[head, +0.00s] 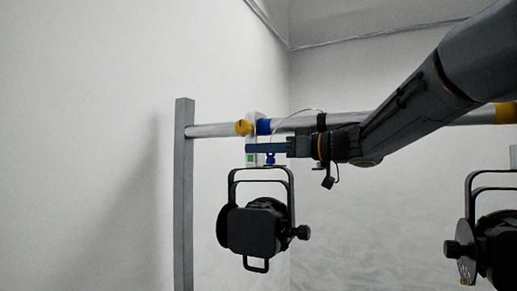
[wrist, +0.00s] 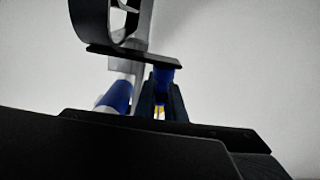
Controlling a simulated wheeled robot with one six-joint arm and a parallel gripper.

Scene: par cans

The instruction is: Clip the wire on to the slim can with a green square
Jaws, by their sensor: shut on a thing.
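The can with a green square (head: 250,158) on its clamp is a black can (head: 256,230), hanging by its yoke from the bar at the left. My gripper (head: 254,148) reaches in from the right, just above the yoke and below the bar. Its fingers, in the wrist view (wrist: 161,100), are shut on a small blue piece (wrist: 163,76), which shows below the fingers in the head view (head: 270,159). I cannot tell whether the blue piece belongs to the wire or to the clamp.
The horizontal bar (head: 210,130) meets a grey post (head: 184,200) at left. Another black can (head: 492,245) hangs at far right. The space between the cans is clear below my arm.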

